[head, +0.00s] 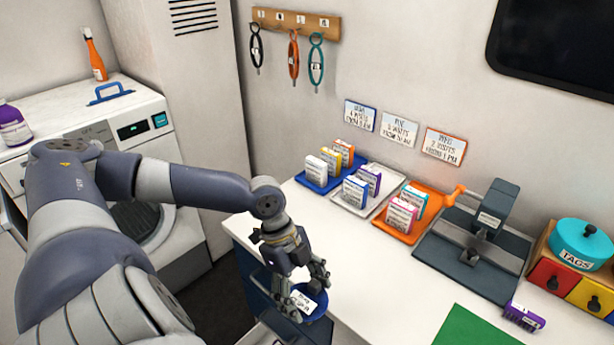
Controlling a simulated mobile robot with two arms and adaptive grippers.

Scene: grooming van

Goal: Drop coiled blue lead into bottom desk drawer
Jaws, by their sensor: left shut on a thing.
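The coiled blue lead (318,311) carries a white tag with writing on it. My left gripper (309,291) is shut on the lead and holds it at the front left edge of the white desk (373,283). An open drawer (262,336) with a pale rim shows below the gripper at the bottom edge of the view. Its inside is mostly hidden by my gripper and the frame edge, and I cannot tell which drawer it is. My right gripper is not in view.
Blue (318,184), white (342,203) and orange (392,229) trays with small boxes stand along the wall. A washing machine (158,160) stands left. The desktop's front middle is clear.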

